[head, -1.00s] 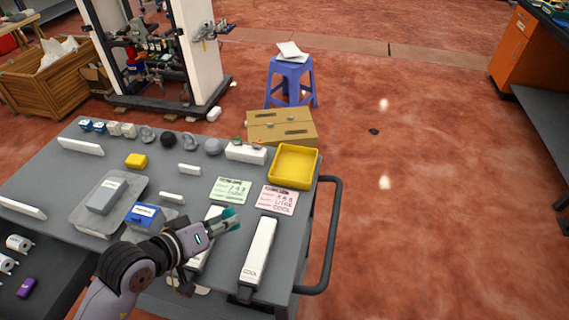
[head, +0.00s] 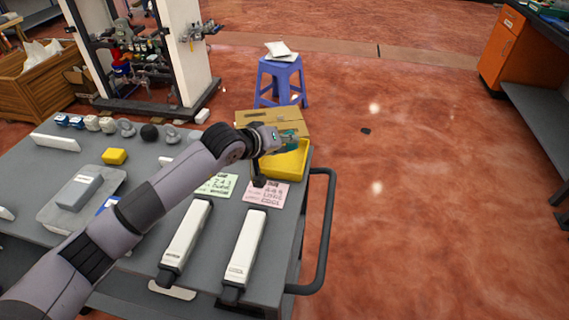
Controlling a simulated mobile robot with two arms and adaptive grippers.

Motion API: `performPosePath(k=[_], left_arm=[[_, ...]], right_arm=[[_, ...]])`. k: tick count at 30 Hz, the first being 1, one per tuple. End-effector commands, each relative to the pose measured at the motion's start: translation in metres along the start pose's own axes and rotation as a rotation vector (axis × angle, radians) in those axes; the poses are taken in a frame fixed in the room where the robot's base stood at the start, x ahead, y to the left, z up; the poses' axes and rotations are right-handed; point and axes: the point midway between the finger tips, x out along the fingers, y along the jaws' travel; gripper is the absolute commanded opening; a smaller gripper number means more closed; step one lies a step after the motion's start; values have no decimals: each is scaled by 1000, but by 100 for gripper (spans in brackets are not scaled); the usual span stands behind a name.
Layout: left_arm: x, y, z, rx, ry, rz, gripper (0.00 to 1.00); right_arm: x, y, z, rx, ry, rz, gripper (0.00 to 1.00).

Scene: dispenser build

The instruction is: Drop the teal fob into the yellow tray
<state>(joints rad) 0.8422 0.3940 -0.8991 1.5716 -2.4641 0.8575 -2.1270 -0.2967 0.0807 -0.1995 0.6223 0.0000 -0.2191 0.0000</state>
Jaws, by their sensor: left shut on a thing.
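The yellow tray (head: 294,163) sits at the far right corner of the grey table, partly hidden behind my left gripper. My left gripper (head: 290,138) is over the tray's left and back part. It is shut on the teal fob (head: 287,135), which shows only as a small teal patch at the fingertips. I cannot tell how high the fob is above the tray floor. My right gripper is not in view.
Two long white dispensers (head: 243,250) lie on the grey table (head: 140,280) near its right side, by green and pink cards (head: 265,193). A dark handle rail (head: 327,230) runs along the right edge.

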Motion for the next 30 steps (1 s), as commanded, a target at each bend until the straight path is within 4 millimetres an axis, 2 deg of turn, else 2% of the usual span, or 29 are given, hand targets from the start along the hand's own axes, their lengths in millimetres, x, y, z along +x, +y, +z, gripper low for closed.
performPosePath(k=[3, 9, 30], left_arm=[[9, -2, -20, -8, 14, -12, 10], [14, -3, -32, -19, 21, -19, 10], [45, -38, 2, -19, 22, -19, 10]], right_arm=[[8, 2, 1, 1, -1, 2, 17], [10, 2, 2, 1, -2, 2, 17], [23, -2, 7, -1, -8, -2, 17]])
